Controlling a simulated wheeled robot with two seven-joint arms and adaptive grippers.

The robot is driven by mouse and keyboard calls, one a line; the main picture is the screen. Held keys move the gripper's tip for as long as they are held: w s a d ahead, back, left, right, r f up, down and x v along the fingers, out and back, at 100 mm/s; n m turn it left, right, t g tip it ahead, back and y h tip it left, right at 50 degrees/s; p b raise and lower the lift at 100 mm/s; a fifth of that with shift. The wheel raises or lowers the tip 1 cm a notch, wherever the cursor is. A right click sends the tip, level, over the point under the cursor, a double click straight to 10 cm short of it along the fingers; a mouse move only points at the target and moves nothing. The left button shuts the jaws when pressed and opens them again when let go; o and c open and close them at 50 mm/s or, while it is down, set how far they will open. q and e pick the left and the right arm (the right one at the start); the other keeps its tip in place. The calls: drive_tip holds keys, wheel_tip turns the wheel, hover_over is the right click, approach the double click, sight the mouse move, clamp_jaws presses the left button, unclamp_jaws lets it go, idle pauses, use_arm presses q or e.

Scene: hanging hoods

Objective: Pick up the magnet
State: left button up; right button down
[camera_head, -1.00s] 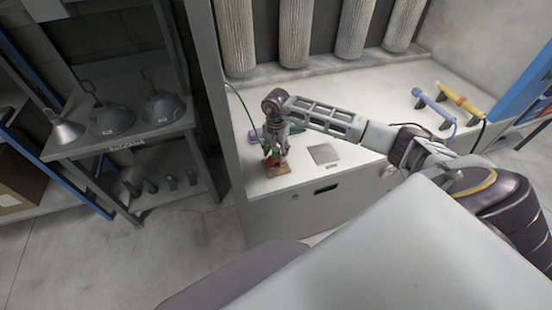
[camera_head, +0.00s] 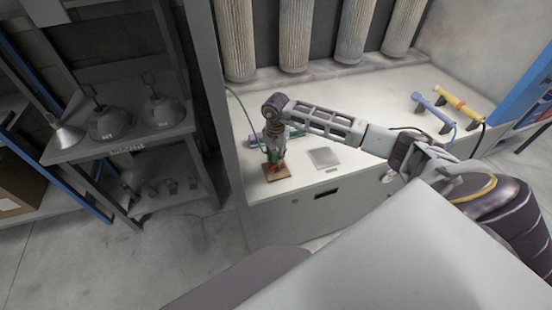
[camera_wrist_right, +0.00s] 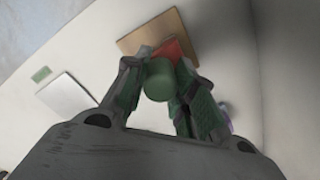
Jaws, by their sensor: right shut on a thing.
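My right gripper (camera_head: 273,157) points down over the near left part of the white bench. It is shut on the magnet (camera_head: 276,170), a small red and green thing. In the right wrist view, the magnet's green round end (camera_wrist_right: 160,82) and a red part (camera_wrist_right: 176,50) show between the fingers (camera_wrist_right: 160,95). A brown square board (camera_head: 277,176) lies just below it and also shows in the wrist view (camera_wrist_right: 158,32). I cannot tell whether the magnet touches the board. My left gripper is not in view.
A grey square plate (camera_head: 324,157) lies to the right of the gripper on the bench (camera_head: 370,95). Blue and yellow tubes (camera_head: 436,110) on stands are farther right. A dark shelf rack (camera_head: 130,145) with several lamp hoods stands at left.

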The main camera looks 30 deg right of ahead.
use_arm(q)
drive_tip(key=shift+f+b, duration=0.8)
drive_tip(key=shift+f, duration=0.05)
use_arm(e)
drive_tip(key=shift+r, duration=5)
drive_tip(key=shift+f, duration=0.15)
drive_tip(key=shift+s+a+f, duration=0.1)
drive_tip(key=shift+s+f, duration=0.05)
drive_tip(key=shift+f, duration=0.3)
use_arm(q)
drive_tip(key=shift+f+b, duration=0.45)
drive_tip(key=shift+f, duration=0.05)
use_arm(e)
drive_tip(key=shift+a+f, duration=0.15)
drive_tip(key=shift+f, duration=0.1)
